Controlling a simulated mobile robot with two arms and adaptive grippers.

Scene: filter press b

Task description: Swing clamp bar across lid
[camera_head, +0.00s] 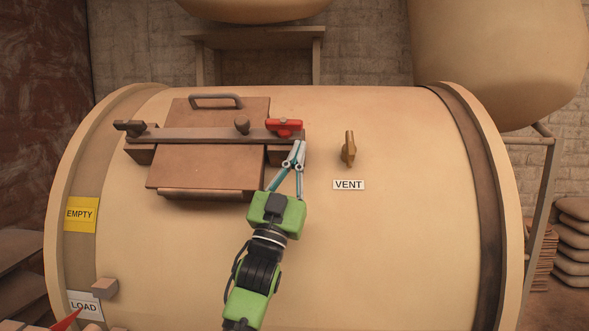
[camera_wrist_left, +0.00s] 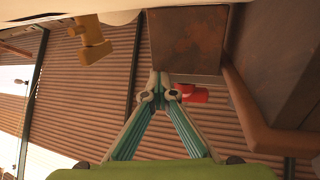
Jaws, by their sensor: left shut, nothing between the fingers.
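The brown square lid (camera_head: 205,172) is set on the front of a large cream drum. The long clamp bar (camera_head: 190,135) lies across the lid from a block on its left to a block on its right, with a dark knob on it. A red handle (camera_head: 285,127) sits at the bar's right end. My left gripper (camera_head: 297,148) is shut and empty, its fingertips just below the red handle at the bar's right end; contact cannot be told. In the left wrist view the shut fingertips (camera_wrist_left: 158,82) show close to the red handle (camera_wrist_left: 193,94) and a brown block (camera_wrist_left: 188,45).
A brass vent valve (camera_head: 349,149) sticks out to the right of the bar, above a VENT label (camera_head: 348,184). A grab handle (camera_head: 215,101) is at the lid's top. EMPTY (camera_head: 81,214) and LOAD (camera_head: 84,305) labels are at the left.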

